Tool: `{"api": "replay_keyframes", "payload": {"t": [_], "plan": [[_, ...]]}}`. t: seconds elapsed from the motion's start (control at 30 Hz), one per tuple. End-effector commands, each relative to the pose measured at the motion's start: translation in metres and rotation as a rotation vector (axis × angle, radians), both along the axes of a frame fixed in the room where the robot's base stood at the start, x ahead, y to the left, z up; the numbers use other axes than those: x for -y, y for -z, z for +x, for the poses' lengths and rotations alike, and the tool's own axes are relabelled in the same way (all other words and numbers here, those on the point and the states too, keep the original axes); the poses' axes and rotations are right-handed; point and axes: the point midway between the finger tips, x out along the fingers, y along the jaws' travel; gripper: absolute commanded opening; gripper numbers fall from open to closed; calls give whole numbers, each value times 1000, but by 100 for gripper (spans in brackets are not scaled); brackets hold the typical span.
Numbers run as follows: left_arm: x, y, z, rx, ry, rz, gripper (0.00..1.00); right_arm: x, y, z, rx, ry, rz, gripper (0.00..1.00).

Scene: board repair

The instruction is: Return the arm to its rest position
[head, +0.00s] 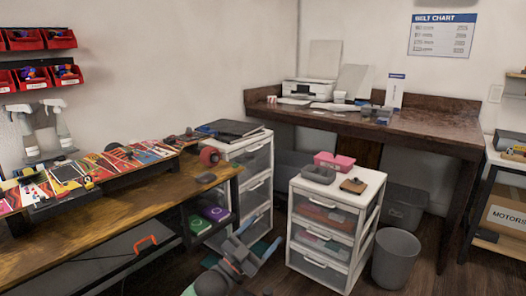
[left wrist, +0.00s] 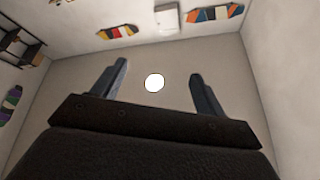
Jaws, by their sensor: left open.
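My left gripper (head: 257,240) shows low in the middle of the head view, in front of the floor between the workbench and the white drawer unit. Its jaws are apart with nothing between them. In the left wrist view my left gripper (left wrist: 157,84) also shows with its two fingers spread wide and empty. Beyond them are a plain pale surface and a round white light (left wrist: 154,83). My right gripper is in neither view.
A wooden workbench (head: 110,229) with colourful boards stands at the left. A white drawer unit (head: 345,189) carries a pink box (head: 334,162) and a grey tray (head: 318,174). A grey bin (head: 396,258) stands beside it. A dark desk (head: 425,130) is at the back.

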Motion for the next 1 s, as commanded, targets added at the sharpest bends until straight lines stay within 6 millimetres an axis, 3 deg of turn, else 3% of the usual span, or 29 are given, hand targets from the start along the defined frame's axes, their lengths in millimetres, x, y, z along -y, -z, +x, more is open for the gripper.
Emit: {"api": "replay_keyframes", "payload": {"t": [0.1,0.37,0.67,1.0], "plan": [[0,-15,-40,63,29,-129,73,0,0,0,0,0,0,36],[-15,-15,-101,124,-12,-276,73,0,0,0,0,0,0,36],[-38,28,-144,23,-126,-367,73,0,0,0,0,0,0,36],[-51,102,-188,-154,-229,-432,73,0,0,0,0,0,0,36]]}}
